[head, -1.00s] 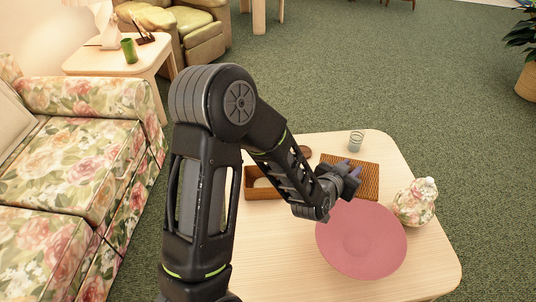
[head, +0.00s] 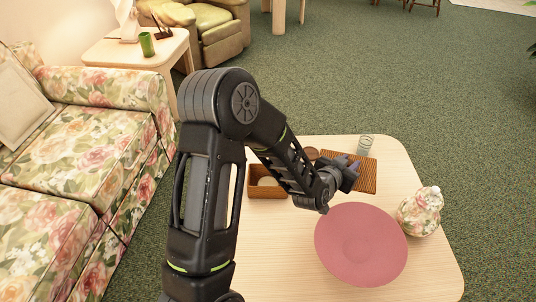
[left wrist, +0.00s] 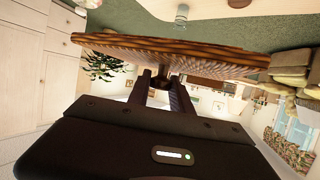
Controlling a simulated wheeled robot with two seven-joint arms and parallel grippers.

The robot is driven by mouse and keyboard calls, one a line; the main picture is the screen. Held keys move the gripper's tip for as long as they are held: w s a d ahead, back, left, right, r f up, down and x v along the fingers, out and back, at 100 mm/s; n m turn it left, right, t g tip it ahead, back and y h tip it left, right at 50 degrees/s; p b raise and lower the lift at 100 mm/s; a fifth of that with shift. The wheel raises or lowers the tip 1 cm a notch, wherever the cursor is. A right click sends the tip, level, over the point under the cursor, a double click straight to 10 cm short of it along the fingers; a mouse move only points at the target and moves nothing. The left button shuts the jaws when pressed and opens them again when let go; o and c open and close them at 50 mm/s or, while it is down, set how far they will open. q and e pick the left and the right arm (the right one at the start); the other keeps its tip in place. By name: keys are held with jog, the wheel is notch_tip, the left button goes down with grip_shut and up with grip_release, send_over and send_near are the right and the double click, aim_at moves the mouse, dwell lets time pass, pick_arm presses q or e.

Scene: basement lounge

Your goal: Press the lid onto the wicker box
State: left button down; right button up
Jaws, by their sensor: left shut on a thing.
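The wicker box (head: 262,194) is open on the left part of the coffee table, partly hidden behind my left arm. A round pale thing shows inside it. The lid (head: 365,184) is a flat brown woven panel to the right of the box, apart from it. My left gripper (head: 350,172) is shut on the lid and seems to hold it above the table. In the left wrist view the lid (left wrist: 190,52) spans across the fingers (left wrist: 165,82). My right gripper is not in view.
A pink plate (head: 360,245) lies in front of the lid, with a floral jar (head: 420,211) to its right. A glass (head: 366,143) and a round brown thing (head: 312,153) are at the back of the coffee table (head: 270,255). A floral sofa (head: 80,150) stands left.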

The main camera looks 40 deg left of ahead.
pick_arm(q)
jog(key=w+a+f+n+y+b, duration=0.1)
jog(key=w+a+f+b, duration=0.15)
jog(key=a+f, duration=0.4)
jog(key=w+a+f+b, duration=0.1)
jog(key=w+a+f, duration=0.25)
jog(key=a, duration=0.55)
jog(key=s+a+f+n+y+b, duration=0.1)
jog(key=a+f, duration=0.3)
jog(key=a, duration=0.4)
jog(key=s+a+f+y, duration=0.1)
jog(key=s+a+f, duration=0.1)
jog(key=a+f, duration=0.3)
jog(key=a, duration=0.3)
jog(key=shift+a+n+b, duration=0.4)
jog(key=shift+f+g, duration=0.15)
jog(key=shift+g, duration=0.15)
notch_tip(320, 180, down, 7)
jog(key=b, duration=0.7)
jog(key=shift+b, duration=0.35)
jog(key=shift+f+b, duration=0.8)
jog(key=shift+b, duration=1.15)
